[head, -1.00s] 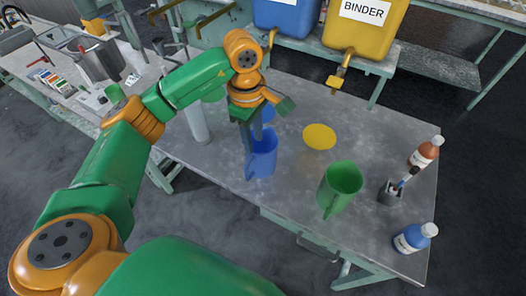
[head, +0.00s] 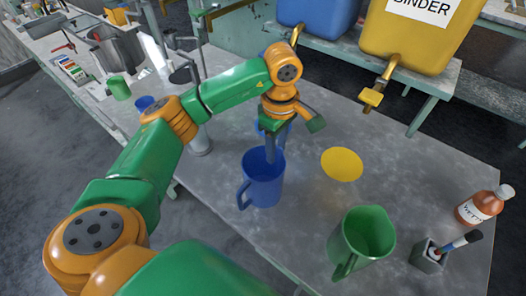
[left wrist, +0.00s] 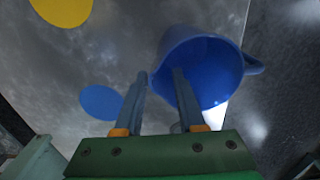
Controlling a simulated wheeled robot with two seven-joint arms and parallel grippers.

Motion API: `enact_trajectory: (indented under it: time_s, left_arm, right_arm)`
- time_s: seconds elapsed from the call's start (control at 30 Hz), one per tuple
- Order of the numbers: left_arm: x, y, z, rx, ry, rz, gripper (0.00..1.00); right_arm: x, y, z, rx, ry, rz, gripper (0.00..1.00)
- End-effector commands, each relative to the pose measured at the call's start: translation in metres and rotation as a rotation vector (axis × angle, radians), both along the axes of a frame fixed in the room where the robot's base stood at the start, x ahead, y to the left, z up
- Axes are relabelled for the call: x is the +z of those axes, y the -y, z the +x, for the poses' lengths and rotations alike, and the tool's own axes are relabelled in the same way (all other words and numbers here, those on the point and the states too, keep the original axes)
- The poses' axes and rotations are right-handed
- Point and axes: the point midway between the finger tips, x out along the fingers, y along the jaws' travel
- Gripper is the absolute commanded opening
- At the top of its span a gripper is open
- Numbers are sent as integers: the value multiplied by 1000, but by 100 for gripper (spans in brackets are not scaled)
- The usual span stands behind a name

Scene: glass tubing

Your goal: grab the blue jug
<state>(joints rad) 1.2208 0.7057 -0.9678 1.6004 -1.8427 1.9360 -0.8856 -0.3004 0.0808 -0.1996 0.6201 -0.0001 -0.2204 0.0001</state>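The blue jug (head: 262,186) stands upright on the grey table, its handle toward the lower left in the head view. My left gripper (head: 271,158) points down at the jug's far rim. In the left wrist view, its two fingers (left wrist: 160,78) are apart. One finger is over the jug's open mouth and the other is outside the wall, with the jug's rim (left wrist: 163,48) between them. A gap shows beside the outer finger, so the gripper is open. My right gripper is not in view.
A green jug (head: 342,248) stands to the right on the table (head: 220,150). A yellow disc (head: 342,164) and a blue disc (left wrist: 102,102) lie flat nearby. An orange bottle (head: 483,206) and a small grey holder (head: 427,258) are at the right. Yellow (head: 415,35) and blue tanks stand behind.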

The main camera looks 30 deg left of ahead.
Motion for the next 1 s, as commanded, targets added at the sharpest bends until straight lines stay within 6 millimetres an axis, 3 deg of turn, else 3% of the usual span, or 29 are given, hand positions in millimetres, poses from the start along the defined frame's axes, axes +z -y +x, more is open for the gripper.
enact_trajectory:
  time_s: [0.27, 0.4, 0.63, 0.77, 1.0]
  left_arm:
    - [-40, 0, -5, 0, -8, 1, 38]
    - [-64, 0, -4, 1, -3, 0, 38]
    - [-68, 0, -3, -1, 0, 0, 38]
    - [-68, 0, -3, -1, 0, 0, 3]
    - [-68, 0, -3, 0, 0, 0, 0]
  right_arm:
    - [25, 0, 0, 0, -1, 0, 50]
    - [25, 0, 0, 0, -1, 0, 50]
    - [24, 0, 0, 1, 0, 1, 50]
    - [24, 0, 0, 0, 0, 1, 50]
    - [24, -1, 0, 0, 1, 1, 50]
